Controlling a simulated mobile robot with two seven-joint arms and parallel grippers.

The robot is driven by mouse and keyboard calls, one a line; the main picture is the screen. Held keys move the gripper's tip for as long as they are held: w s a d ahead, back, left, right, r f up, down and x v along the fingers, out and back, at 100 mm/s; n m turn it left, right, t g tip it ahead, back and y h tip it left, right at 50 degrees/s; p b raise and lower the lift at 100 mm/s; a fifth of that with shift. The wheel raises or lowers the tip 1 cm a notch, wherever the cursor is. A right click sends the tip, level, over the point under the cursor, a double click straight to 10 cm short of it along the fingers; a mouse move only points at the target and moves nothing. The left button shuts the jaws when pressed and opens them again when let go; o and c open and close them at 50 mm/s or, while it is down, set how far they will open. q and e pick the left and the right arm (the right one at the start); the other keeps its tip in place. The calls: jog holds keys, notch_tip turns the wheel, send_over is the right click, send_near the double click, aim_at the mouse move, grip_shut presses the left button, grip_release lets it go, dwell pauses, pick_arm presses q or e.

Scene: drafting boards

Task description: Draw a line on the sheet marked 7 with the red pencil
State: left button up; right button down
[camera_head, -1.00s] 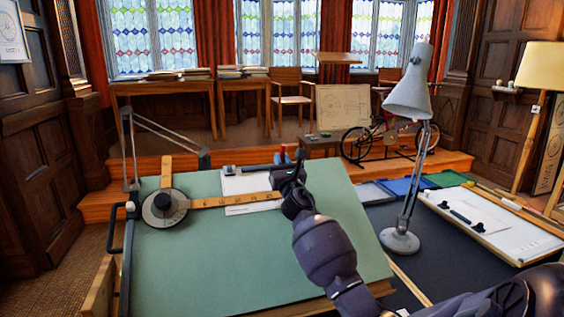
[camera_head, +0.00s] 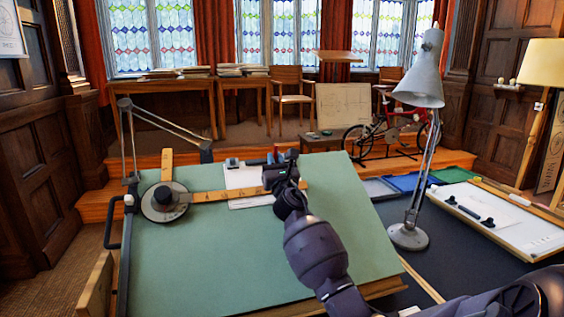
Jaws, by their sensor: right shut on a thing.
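A white sheet (camera_head: 243,178) lies on the upper part of the green drafting board (camera_head: 200,250); its number cannot be read. A wooden ruler (camera_head: 235,194) crosses the sheet. My right gripper (camera_head: 277,162) is over the right side of the sheet and hides part of it. It is shut on a thin thing, of which a small red piece (camera_head: 276,153) shows, seemingly the red pencil. I cannot tell whether its tip touches the paper. My left gripper is not in view.
The ruler joins a round dark protractor head (camera_head: 165,201) at the board's left, with jointed metal arms behind it. A grey desk lamp (camera_head: 409,237) stands right of the board. A second white board (camera_head: 500,222) lies further right. The green board's lower left is clear.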

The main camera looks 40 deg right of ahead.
jog(key=w+a, duration=0.4)
jog(key=a, duration=0.3)
jog(key=shift+a+b, duration=0.15)
jog(key=shift+b, duration=0.3)
dwell(0.4)
dwell(0.4)
jog(key=shift+f, duration=0.15)
dwell(0.3)
